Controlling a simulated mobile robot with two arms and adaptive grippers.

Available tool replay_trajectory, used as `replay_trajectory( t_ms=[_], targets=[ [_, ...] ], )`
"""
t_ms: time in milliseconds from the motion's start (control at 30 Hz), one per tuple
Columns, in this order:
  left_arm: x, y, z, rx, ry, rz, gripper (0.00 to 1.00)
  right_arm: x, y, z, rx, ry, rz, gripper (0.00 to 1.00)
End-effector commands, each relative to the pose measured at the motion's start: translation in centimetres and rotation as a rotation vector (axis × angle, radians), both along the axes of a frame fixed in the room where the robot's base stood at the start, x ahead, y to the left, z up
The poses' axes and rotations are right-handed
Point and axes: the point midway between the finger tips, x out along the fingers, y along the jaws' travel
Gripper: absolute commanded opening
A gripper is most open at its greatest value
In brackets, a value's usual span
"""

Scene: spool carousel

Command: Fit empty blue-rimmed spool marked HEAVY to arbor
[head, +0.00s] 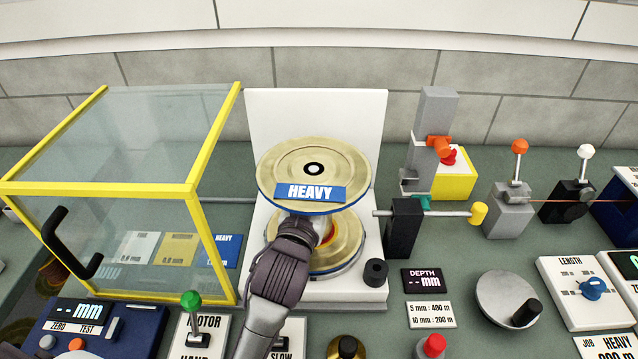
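The spool has a gold upper flange (314,152) with a blue rim and a blue HEAVY label, lying nearly flat in front of a white upright panel. A second gold disc (347,240) shows below it, over the white base; I cannot tell whether both belong to one spool. My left gripper (302,228) reaches up from the bottom, between the two discs near the middle. The upper flange hides its fingertips, so its grip is unclear. A dark centre with a pale ring shows in the upper flange; whether this is the arbor is unclear. My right gripper is out of view.
A yellow-framed clear guard (190,189) with a black handle stands left. A black block with a yellow-tipped rod (440,212) stands close right of the spool. Levers, a crank disc (505,298) and a depth display (427,281) fill the right bench.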

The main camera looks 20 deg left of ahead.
Motion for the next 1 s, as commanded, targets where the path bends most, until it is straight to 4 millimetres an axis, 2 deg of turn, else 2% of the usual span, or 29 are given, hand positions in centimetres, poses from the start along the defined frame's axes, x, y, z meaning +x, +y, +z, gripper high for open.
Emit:
replay_trajectory(
  t_ms=[367, 400, 600, 1000],
  targets=[
    [0.01, 0.01, 0.36, -0.001, -0.009, 0.0, 0.0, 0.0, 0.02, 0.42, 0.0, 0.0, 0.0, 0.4],
    [0.01, 0.01, 0.36, -0.001, -0.009, 0.0, 0.68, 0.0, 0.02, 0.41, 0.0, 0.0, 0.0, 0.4],
    [0.01, 0.01, 0.21, -0.001, -0.005, 0.0, 1.0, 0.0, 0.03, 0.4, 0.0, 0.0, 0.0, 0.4],
    [0.0, 0.03, -0.2, 0.0, 0.007, 0.0, 1.0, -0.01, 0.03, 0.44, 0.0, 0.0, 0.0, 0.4]
  ],
)
